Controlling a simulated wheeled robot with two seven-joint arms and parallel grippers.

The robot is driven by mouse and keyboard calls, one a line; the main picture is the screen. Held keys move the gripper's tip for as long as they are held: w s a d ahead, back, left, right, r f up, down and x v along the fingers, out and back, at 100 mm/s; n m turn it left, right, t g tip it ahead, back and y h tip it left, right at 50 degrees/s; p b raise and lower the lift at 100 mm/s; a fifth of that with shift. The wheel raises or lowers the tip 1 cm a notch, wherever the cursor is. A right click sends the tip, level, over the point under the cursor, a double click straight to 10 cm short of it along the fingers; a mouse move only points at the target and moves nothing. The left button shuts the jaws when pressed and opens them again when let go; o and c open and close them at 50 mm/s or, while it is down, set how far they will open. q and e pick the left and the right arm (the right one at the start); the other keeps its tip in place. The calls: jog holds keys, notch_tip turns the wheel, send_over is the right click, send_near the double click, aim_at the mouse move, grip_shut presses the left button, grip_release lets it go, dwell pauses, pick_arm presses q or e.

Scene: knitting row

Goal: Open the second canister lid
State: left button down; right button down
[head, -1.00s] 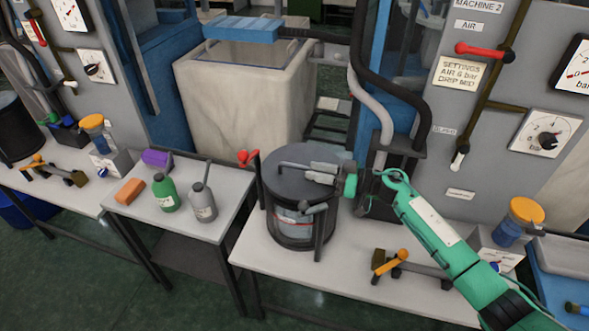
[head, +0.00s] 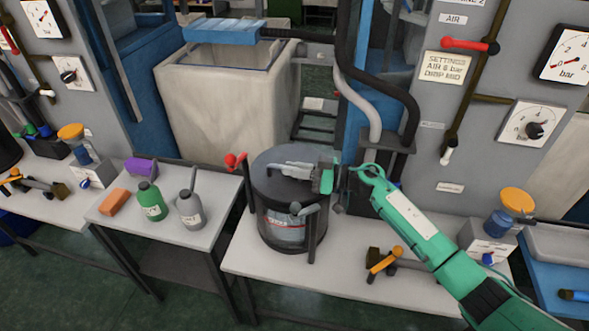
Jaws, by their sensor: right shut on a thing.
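A dark cylindrical canister (head: 285,232) with a pale label stands on the middle table in the head view. Its dark round lid (head: 268,187) sits flat on top. A red-knobbed clamp (head: 236,161) stands at its left rim and a grey-knobbed one (head: 309,210) at its front. My left gripper is out of view.
A green bottle (head: 151,203) and a grey bottle (head: 190,212) stand on the small left table. An orange-handled valve (head: 383,262) lies right of the canister. An orange-capped jar (head: 515,202) stands farther right. Wall gauges and pipes rise behind.

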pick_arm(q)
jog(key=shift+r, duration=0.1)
